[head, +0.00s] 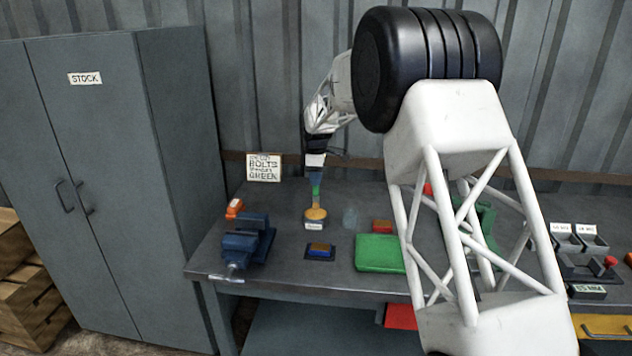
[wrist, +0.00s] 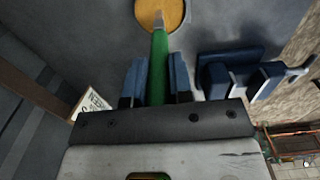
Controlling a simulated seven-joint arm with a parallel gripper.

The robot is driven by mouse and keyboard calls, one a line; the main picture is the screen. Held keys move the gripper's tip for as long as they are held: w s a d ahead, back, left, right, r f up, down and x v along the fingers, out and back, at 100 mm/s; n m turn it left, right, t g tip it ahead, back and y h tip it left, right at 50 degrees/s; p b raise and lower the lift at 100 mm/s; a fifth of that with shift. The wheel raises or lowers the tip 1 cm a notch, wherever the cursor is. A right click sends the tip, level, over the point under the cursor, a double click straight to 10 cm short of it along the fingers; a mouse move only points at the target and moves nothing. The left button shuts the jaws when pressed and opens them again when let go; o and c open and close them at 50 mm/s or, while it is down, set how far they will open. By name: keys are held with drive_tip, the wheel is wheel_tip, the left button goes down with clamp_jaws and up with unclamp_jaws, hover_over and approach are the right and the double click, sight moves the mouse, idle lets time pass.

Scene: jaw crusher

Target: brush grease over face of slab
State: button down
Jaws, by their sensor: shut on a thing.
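My gripper (head: 316,178) is shut on the green handle of a brush (head: 316,191), which points down. In the wrist view the blue fingers (wrist: 157,82) flank the green brush handle (wrist: 159,62). The brush's tip is at the round tin of orange-yellow grease (head: 316,213), also seen in the wrist view (wrist: 172,12); I cannot tell how deep it dips. A flat green slab (head: 379,253) lies on the bench to the right of the tin, partly hidden behind my arm. Its visible top looks plain green.
A blue vise (head: 247,241) stands left of the tin. A blue-and-orange block (head: 320,248) on a dark pad lies in front of it, and a red block (head: 382,226) behind the slab. A bolts sign (head: 264,167) stands at the back.

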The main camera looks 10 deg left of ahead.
drive_tip(key=shift+r, duration=2.5)
drive_tip(key=shift+d, duration=0.1)
drive_tip(key=s+d+m, duration=0.3)
drive_tip(key=d+m, duration=0.6)
drive_tip(key=d, duration=0.6)
drive_tip(key=s+d+m, duration=0.3)
drive_tip(key=d+m, duration=0.6)
drive_tip(key=d, duration=0.7)
drive_tip(key=shift+d+f, duration=0.15)
drive_tip(key=shift+f, duration=0.05)
drive_tip(key=shift+s, duration=0.1)
